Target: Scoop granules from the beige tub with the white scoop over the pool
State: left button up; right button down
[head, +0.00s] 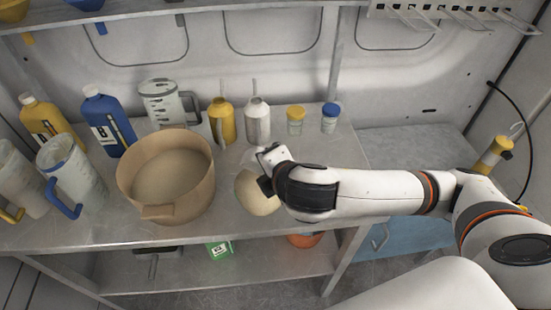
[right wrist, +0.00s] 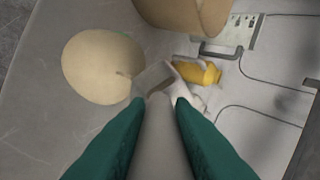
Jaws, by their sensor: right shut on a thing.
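The beige tub (head: 140,197) stands on the metal bench at left of centre, with pale granules (head: 172,172) inside; part of its wall shows at the top of the right wrist view (right wrist: 190,18). A flat, round, beige patch, seemingly the pool (head: 257,194), lies on the bench right of the tub and shows whole in the right wrist view (right wrist: 100,68). My right gripper (head: 268,170) is over the bench beside the patch, partly covering it. Its green fingers are shut on a pale grey-white thing, seemingly the scoop (right wrist: 155,78). Whether the scoop holds granules cannot be told. My left gripper is out of view.
Behind the tub stand a blue bottle (head: 106,122), a clear jug (head: 165,103), a yellow bottle (head: 222,122), a white bottle (head: 256,122) and two small jars (head: 295,121). More jugs (head: 72,172) crowd the left. The bench's front right is clear.

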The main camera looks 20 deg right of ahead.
jog(key=shift+s+a+f+n+t+h+b, duration=0.4)
jog(key=shift+s+a+t+h+b, duration=0.1)
jog(key=shift+s+a+t+b, duration=0.25)
jog(key=shift+s+a+f+n+t+h+b, duration=0.4)
jog(key=shift+s+a+t+h+b, duration=0.15)
jog(key=shift+s+t+b, duration=0.25)
jog(key=shift+w, duration=0.15)
dwell(0.7)
